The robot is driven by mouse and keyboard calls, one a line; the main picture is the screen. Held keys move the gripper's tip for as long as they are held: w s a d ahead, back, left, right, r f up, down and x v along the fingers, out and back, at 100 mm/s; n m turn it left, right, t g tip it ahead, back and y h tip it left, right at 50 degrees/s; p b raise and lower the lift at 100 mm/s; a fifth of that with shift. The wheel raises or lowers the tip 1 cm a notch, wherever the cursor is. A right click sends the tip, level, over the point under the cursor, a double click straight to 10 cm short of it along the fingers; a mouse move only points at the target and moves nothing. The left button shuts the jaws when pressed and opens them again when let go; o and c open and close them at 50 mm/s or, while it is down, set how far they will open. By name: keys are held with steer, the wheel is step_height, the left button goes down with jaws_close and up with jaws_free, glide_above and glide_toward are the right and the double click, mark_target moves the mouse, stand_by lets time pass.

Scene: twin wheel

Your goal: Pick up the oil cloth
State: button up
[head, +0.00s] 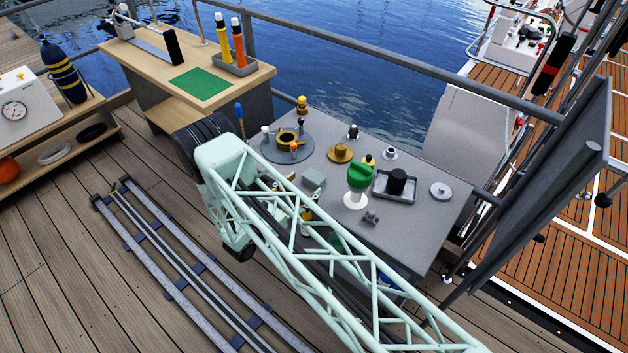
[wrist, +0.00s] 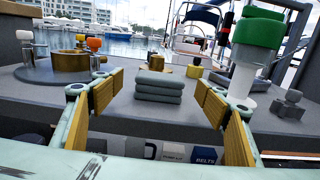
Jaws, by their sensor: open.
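The oil cloth appears to be the folded grey stack (wrist: 158,88) on the grey bench top in the wrist view. It has several soft layers and lies flat. In the head view it shows as a small grey-green block (head: 314,178) near the middle of the bench. My gripper (wrist: 160,93) is open, with its yellow-padded fingers to the left and right of the cloth in the picture. The cloth appears just beyond the fingertips, and no contact shows. In the head view my gripper is largely hidden by my pale green lattice arm.
A round tray with a brass ring (wrist: 70,66) stands left of the cloth. A green-topped white post (wrist: 252,52) and a small grey fitting (wrist: 288,104) stand right. A brass flanged piece (head: 340,152) sits behind. Labelled bins (wrist: 206,156) show below the bench edge (head: 440,240).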

mark_target(312, 178)
steer(key=shift+x, duration=2.5)
steer(key=shift+c, duration=0.4)
steer(key=c, duration=0.9)
steer(key=shift+r, duration=0.1)
steer(key=shift+r, duration=0.6)
step_height(312, 178, up, 2)
steer(key=shift+s+r, duration=0.1)
steer(key=shift+r, duration=0.15)
steer(key=s, duration=0.5)
steer(key=s+p, duration=0.1)
steer(key=s, duration=0.4)
steer(key=s+r, duration=0.1)
steer(key=s, duration=0.4)
steer(key=shift+s+a+r, duration=0.1)
steer(key=shift+s+a, duration=0.3)
